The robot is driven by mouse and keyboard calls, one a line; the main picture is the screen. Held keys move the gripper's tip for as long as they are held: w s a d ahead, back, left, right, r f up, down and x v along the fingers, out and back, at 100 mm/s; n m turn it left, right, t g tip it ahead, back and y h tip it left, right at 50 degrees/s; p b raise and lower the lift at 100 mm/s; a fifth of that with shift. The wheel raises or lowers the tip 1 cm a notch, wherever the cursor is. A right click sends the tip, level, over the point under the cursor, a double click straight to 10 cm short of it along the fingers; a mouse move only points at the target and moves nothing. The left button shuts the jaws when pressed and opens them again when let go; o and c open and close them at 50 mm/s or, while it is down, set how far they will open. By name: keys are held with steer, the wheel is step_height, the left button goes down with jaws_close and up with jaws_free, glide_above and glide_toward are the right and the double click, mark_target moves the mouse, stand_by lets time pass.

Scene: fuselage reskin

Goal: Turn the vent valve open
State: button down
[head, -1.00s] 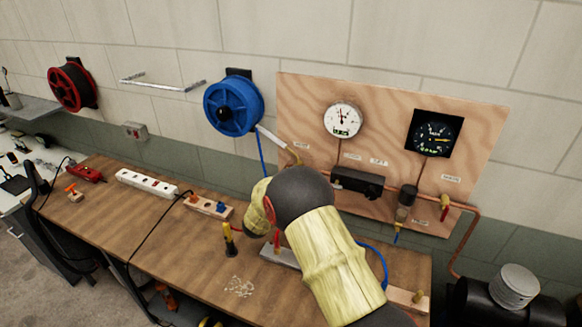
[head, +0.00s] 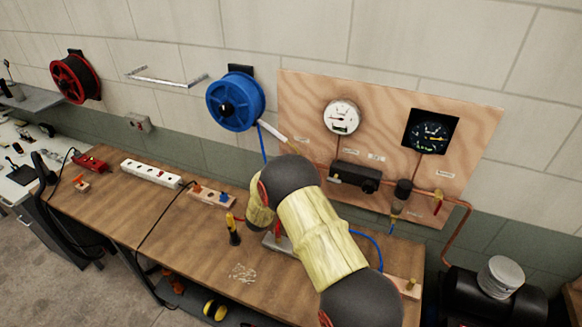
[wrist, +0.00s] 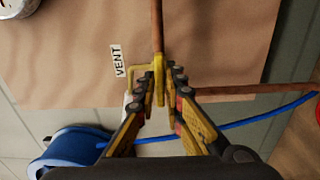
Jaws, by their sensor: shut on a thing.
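The yellow vent valve (wrist: 159,70) shows in the wrist view at the end of a copper pipe, beside the white VENT label (wrist: 116,61). My gripper (wrist: 163,84) is shut on the valve's handle, with a fingertip on either side of it. The fingers hide part of the handle, and I cannot tell how far it is turned. The plywood board (head: 470,110) that bears the piping stands against the wall.
The board carries a white gauge (head: 342,117), a dark dial (head: 431,136) and a red-handled valve (head: 437,199). A blue reel (head: 235,101) hangs left of it. A yellow-and-black tool (head: 233,229) and a white power strip (head: 151,173) are on the bench (head: 190,235).

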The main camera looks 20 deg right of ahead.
stand_by(0.3)
steer(key=c, duration=2)
jaws_free()
steer(key=shift+a, duration=0.1)
steer(key=shift+o, duration=0.2)
steer(key=v, duration=1.2)
steer(key=shift+w, duration=0.1)
